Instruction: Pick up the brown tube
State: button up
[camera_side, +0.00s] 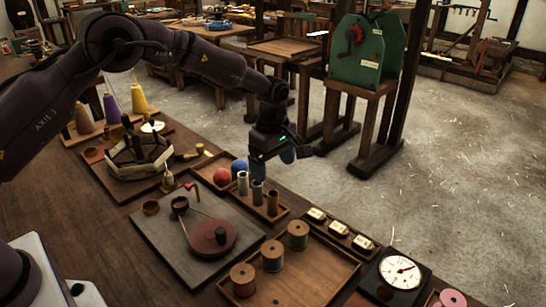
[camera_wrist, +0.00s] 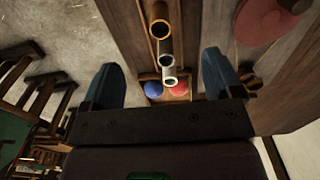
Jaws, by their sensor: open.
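The brown tube (camera_side: 272,203) stands upright in a small wooden tray, at the right end of a row of three tubes. The dark grey tube (camera_side: 257,194) is in the middle and the pale tube (camera_side: 242,184) at the left. In the wrist view the brown tube (camera_wrist: 161,37) is at the top, with the dark grey tube (camera_wrist: 166,61) and pale tube (camera_wrist: 170,80) below it. My gripper (camera_side: 272,163) is open and empty above the tubes. In the wrist view its blue fingers (camera_wrist: 162,78) are spread wide on either side of the row.
A red ball (camera_side: 222,177) and a blue ball (camera_side: 239,167) lie behind the tubes. A grey board (camera_side: 160,228) with a red disc is at left. Wooden spools (camera_side: 272,255) stand on a tray in front. A dial gauge (camera_side: 400,271) sits at right. Clear floor lies beyond the bench.

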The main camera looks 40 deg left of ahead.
aim_at(273, 193)
notch_tip(273, 193, down, 9)
jog(key=shift+f, duration=0.15)
dwell(0.4)
jog(key=c, duration=1.3)
jog(key=shift+r, duration=4)
